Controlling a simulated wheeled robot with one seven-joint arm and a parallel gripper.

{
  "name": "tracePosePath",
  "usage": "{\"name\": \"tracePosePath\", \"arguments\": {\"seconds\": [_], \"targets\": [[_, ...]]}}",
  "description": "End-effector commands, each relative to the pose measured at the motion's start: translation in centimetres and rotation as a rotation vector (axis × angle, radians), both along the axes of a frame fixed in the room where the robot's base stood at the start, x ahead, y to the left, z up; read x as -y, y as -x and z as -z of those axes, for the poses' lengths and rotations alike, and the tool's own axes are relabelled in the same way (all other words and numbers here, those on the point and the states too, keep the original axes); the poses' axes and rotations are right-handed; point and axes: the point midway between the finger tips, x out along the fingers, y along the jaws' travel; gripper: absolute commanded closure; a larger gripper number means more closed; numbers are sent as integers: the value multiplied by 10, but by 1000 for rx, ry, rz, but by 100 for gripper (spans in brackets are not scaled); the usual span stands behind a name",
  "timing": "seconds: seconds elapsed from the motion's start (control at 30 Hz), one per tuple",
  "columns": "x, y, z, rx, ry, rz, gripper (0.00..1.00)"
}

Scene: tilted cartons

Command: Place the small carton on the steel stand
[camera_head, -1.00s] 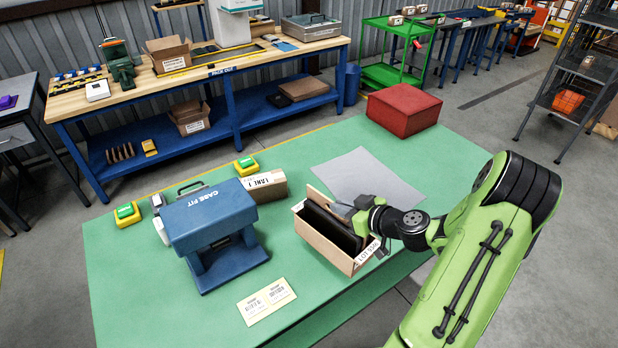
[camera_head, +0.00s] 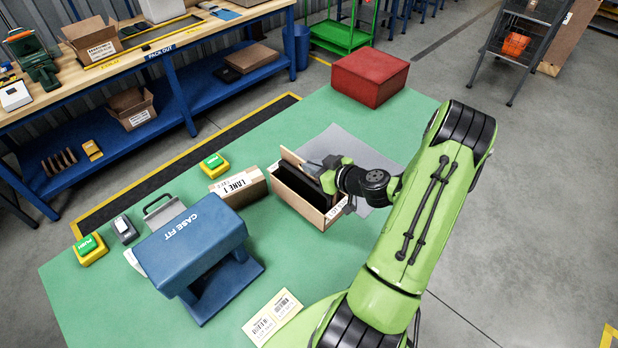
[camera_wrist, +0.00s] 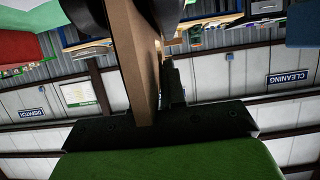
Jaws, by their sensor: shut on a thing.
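An open tan carton (camera_head: 325,220) with a dark inside and a white label is in the head view, over the green table (camera_head: 80,285). My gripper (camera_head: 325,172) is shut on its upright wall, which fills the middle of the wrist view as a brown board (camera_wrist: 138,70). I cannot tell whether the carton's bottom touches the table. Left of it stands a blue fixture (camera_head: 195,240) marked CASE FIT. A flat grey sheet (camera_head: 325,140) lies behind the carton, partly hidden by my arm. I cannot make out which thing is the steel stand.
A tan box (camera_head: 240,187) marked LANE 1 is close to the carton's left. A red box (camera_head: 370,77) stands at the table's far end. Green-topped yellow buttons (camera_head: 214,165) and a label card (camera_head: 271,315) are also on the table. A workbench (camera_head: 165,50) runs behind.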

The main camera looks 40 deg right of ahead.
Motion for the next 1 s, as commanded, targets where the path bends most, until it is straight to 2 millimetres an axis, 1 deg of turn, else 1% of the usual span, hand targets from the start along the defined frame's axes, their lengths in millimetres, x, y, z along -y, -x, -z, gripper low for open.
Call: {"name": "tracePosePath", "arguments": {"seconds": [0.07,0.2,0.3,0.73,0.77,0.9,1.0], "targets": [[0,-1,8,6,-3,0,100],[-1,-1,32,5,-5,0,100],[0,-1,44,7,-2,0,100],[0,-1,50,7,1,-2,100],[0,-1,50,2,1,-2,85],[0,-1,49,2,1,-2,64],[0,-1,49,3,1,-2,64]]}}
